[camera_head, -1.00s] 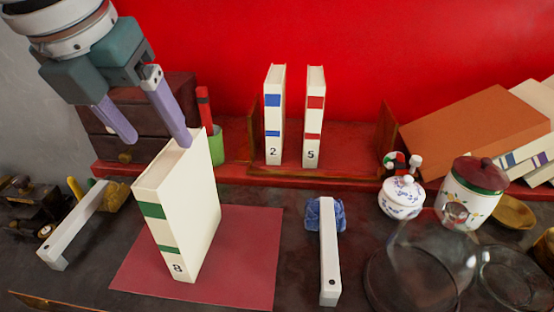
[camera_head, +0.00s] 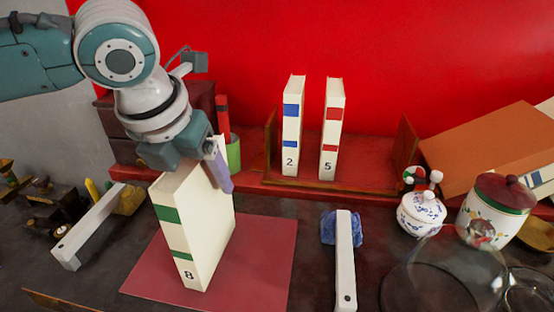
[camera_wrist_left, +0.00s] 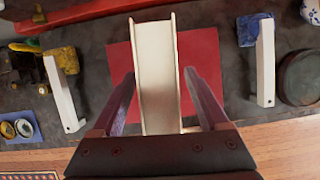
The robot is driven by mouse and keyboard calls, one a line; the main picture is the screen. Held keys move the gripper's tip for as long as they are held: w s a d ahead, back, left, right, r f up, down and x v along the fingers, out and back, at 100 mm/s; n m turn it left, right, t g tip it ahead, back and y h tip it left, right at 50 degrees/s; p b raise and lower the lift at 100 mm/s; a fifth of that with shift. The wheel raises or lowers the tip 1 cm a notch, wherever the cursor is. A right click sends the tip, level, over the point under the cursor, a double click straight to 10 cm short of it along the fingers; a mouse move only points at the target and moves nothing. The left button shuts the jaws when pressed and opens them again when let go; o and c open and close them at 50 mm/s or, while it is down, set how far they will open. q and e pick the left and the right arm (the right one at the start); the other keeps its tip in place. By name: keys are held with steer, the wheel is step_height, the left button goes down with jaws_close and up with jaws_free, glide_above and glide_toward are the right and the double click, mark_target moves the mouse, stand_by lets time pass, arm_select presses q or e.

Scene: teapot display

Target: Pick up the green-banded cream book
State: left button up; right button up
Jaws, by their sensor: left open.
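The green-banded cream book (camera_head: 195,226), marked 8, stands upright on a red mat (camera_head: 262,262) in the head view. In the left wrist view the book (camera_wrist_left: 157,75) is seen from above, upright between my fingers. My left gripper (camera_head: 202,168) is over the book's top; one purple finger shows at its right side, the other is hidden. In the left wrist view the open gripper (camera_wrist_left: 159,85) has one finger on each side of the book, with visible gaps. My right gripper is not in view.
Blue-banded (camera_head: 291,125) and red-banded (camera_head: 332,128) books stand on a red shelf behind. White bars (camera_head: 88,226) and (camera_head: 345,258) flank the mat. A sugar bowl (camera_head: 421,212), lidded jar (camera_head: 492,212) and glass dome (camera_head: 440,275) are at right.

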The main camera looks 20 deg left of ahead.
arm_select(q)
steer(key=shift+f, duration=0.25)
stand_by(0.5)
steer(key=shift+c, duration=0.4)
jaws_close()
steer(key=shift+r, duration=0.1)
stand_by(0.8)
